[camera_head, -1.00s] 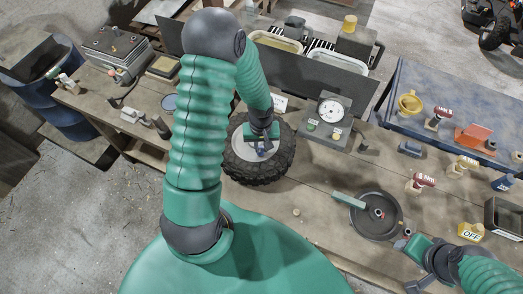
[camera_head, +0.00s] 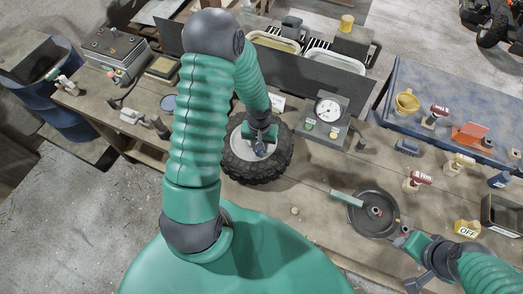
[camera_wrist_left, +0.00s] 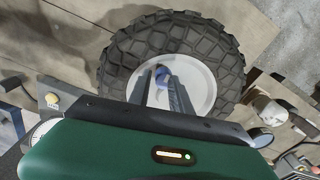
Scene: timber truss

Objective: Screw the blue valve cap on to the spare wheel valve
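The spare wheel (camera_head: 240,170) lies flat on the bench, with a knobbly black tyre and a pale hub. It fills the upper middle of the left wrist view (camera_wrist_left: 120,68). My left gripper (camera_head: 260,152) points down over the hub. In the left wrist view its two fingers (camera_wrist_left: 162,80) are close together, with the small blue valve cap (camera_wrist_left: 161,70) between their tips. The valve is hidden, and I cannot tell whether the cap touches it. My right gripper (camera_head: 403,243) is at the lower right, beside a round dark dish; its finger gap is unclear.
The dark dish (camera_head: 365,226) stands right of the wheel. A gauge box (camera_head: 325,118) sits behind and right of the wheel. Torque-labelled red-topped tools (camera_head: 418,181), a yellow OFF block (camera_head: 467,228) and a blue mat (camera_head: 400,90) are at the right. The bench front below the wheel is mostly clear.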

